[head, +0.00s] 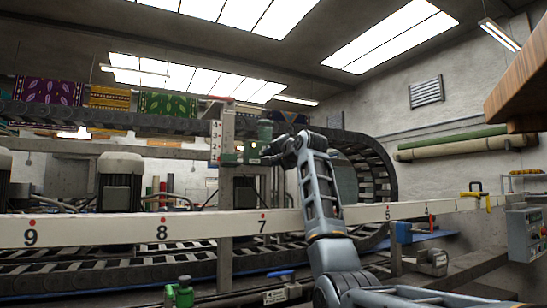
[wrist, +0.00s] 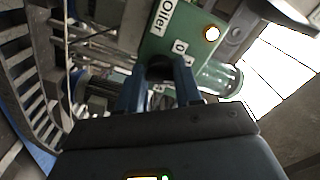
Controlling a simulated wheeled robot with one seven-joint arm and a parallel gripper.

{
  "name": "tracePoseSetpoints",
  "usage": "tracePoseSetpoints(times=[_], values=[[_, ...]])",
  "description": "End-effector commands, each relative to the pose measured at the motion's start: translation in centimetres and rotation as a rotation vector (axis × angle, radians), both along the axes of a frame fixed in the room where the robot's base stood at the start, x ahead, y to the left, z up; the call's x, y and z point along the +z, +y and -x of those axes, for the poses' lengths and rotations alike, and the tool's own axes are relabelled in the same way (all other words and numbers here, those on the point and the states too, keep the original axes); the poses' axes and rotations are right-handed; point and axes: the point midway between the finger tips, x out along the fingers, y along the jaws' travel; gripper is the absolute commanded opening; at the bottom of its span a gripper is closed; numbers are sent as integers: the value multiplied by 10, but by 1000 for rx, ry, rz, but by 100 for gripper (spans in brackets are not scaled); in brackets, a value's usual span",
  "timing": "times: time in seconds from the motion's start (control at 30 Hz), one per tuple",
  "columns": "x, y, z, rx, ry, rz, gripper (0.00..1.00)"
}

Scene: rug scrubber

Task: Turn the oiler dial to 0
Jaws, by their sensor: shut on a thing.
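The green oiler box (wrist: 200,28) fills the top of the wrist view, with a white "Oiler" label and a small label that seems to read 0. The dark oiler dial (wrist: 160,67) sits on its face, between the two blue fingers of my gripper (wrist: 159,82). My gripper is shut on the dial, and the fingers hide its sides. I cannot tell which mark the dial points to. In the head view the green oiler (head: 252,150) is small, mounted on a post, and my gripper (head: 270,154) reaches it from the right.
A green-tinted clear cylinder (wrist: 218,79) sits beside the oiler box in the wrist view. A long white numbered rail (head: 120,229) crosses in front, below my gripper. A chain conveyor (head: 372,160) curves behind my arm. A wooden edge (head: 520,85) juts in at upper right.

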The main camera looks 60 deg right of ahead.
Motion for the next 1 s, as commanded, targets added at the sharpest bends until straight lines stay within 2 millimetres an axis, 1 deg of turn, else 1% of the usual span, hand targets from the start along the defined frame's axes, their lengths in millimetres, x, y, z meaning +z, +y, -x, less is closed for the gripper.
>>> tracePoseSetpoints(times=[0.7, 1.0], values=[[-3, -1, 0, 1, 353, 568, 4], [-3, -1, 0, 1, 466, 750, 4]])
